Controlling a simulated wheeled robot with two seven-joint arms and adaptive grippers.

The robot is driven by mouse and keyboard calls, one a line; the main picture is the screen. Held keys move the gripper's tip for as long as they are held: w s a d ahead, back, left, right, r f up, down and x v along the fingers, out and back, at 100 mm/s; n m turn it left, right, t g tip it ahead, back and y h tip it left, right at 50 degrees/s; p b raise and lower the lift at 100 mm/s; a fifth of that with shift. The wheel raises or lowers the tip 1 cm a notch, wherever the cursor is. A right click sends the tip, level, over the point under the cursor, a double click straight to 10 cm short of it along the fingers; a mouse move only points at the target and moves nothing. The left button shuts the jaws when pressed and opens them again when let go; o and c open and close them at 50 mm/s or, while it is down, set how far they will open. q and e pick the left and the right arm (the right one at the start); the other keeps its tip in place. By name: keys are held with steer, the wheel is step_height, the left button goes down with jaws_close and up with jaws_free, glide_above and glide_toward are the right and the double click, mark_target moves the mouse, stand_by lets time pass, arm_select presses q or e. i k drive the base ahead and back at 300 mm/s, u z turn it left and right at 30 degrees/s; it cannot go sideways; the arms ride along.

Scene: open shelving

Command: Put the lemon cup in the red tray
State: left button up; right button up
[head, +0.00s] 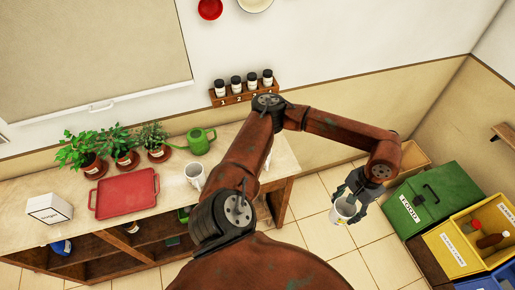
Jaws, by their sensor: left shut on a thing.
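The red tray (125,194) lies empty on the counter at the left of the head view. My left gripper (349,199) is at the right, over the tiled floor and away from the counter. It is shut on a white cup (342,213) with some yellow on it, which looks like the lemon cup. The fingers hide part of the cup, and its print is too small to make out. A second white mug (193,176) stands on the counter right of the tray. My right gripper is not in view.
Several potted plants (122,143) and a green watering can (199,141) stand behind the tray. A white box (49,208) is left of it. A spice rack (244,91) is on the wall. A green bin (433,199) and yellow bin (470,240) stand at right.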

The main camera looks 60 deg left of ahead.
mark_target(140, 194)
steer(key=z, duration=0.35)
steer(key=k, duration=1.3)
steer(key=u, duration=2.05)
steer(key=i, duration=0.5)
steer(key=z, duration=0.05)
